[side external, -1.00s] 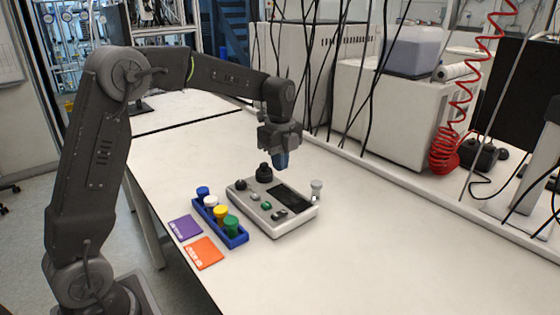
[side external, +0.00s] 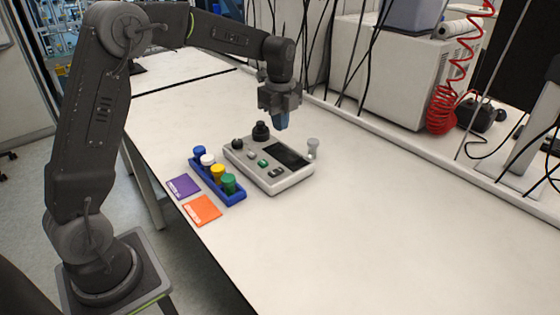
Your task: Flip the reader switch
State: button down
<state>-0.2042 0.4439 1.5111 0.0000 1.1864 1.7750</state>
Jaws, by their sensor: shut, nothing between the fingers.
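The reader is a grey box (side external: 296,180) on the white table, with a dark screen (side external: 286,154) on its top. A small dark control that looks like a switch (side external: 276,173) sits at its near edge; which way it is set is too small to tell. A green button (side external: 262,162), a pale button (side external: 251,154) and a dark knob (side external: 237,144) line the same side.
A taller black knob (side external: 261,132) stands at the reader's back corner, close to my gripper. A blue rack (side external: 233,197) with several coloured-cap vials stands left of the reader. Purple (side external: 184,187) and orange (side external: 203,210) cards lie beside it. The table's right side is clear.

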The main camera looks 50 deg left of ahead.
aim_at(276, 171)
notch_tip(276, 171, down, 13)
jog(key=shift+r, duration=0.2)
dwell(0.4)
jog(key=shift+f, duration=0.25)
jog(key=shift+s, duration=0.1)
jog(key=shift+s+r, duration=0.35)
jog(key=shift+s, duration=0.25)
jog(key=shift+r, duration=0.1)
